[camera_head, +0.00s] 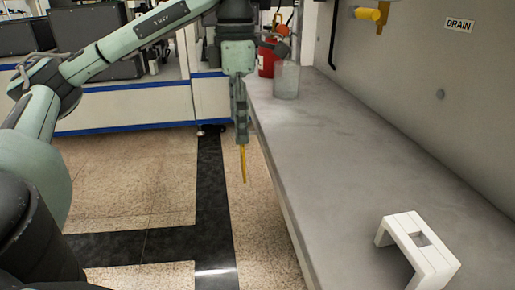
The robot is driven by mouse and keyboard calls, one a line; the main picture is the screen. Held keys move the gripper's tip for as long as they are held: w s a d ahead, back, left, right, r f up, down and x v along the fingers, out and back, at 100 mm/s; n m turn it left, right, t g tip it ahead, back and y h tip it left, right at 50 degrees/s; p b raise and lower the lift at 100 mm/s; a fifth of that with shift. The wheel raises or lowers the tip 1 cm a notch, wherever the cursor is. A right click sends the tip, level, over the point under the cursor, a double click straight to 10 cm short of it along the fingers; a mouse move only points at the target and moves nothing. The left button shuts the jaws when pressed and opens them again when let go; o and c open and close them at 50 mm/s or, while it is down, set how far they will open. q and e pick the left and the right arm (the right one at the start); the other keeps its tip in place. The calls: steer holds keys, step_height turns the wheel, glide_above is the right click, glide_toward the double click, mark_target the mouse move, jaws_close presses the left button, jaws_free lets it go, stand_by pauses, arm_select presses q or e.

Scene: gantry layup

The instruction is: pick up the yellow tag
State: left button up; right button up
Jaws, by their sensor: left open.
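My left gripper (242,142) points straight down over the floor, just left of the grey counter's long edge. It is seen nearly edge-on, and its jaws are open. A thin yellow strip (243,164) shows at its lower end; I cannot tell whether this is part of the fingers or a separate thing. A yellow piece (368,14) sticks out at the wall fitting at the top, well away from the gripper; I cannot tell whether it is the yellow tag. My right gripper is not in view.
The grey counter (345,170) is mostly bare. A white bracket-shaped block (420,243) stands at its near right. A clear container (287,80) and a red container (267,58) are at its far end. A wall with a DRAIN sign (459,25) bounds the right.

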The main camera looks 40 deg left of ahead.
mark_target(242, 153)
arm_select(q)
steer(key=f, duration=0.7)
steer(key=shift+s+d+f, duration=0.15)
steer(key=shift+d, duration=0.25)
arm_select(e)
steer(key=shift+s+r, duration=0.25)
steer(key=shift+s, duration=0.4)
arm_select(q)
steer(key=shift+c, duration=0.2)
steer(key=shift+c, duration=1.1)
steer(key=c, duration=0.8)
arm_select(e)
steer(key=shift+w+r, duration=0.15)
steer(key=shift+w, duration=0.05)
